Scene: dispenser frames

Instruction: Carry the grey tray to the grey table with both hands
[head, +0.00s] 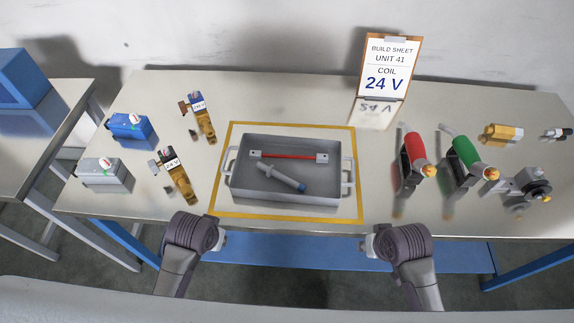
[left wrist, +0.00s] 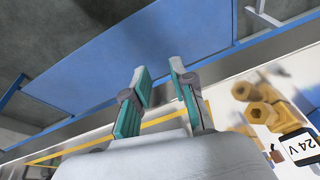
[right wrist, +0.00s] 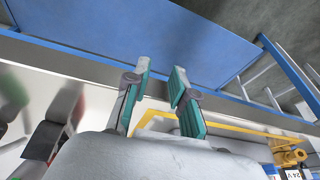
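The grey tray (head: 285,197) stands inside a yellow outline on the metal-topped table in front of me. It has a handle at its left end (head: 227,166) and one at its right end (head: 347,171). A red rod with grey ends (head: 290,156) and a grey cylinder with a blue end (head: 281,178) lie in it. My left gripper (left wrist: 160,86) and my right gripper (right wrist: 160,82) are open and empty, with gaps between their fingers. In the head view both arms end near the table's front edge, apart from the tray; the fingers are mostly hidden there.
A blue block (head: 130,127), a grey block (head: 105,173) and two brass valves stand left of the tray. Red (head: 413,148) and green (head: 468,154) cylinders and small fittings stand right. A build sheet (head: 387,68) stands behind. Another table (head: 38,130) with a blue bin is far left.

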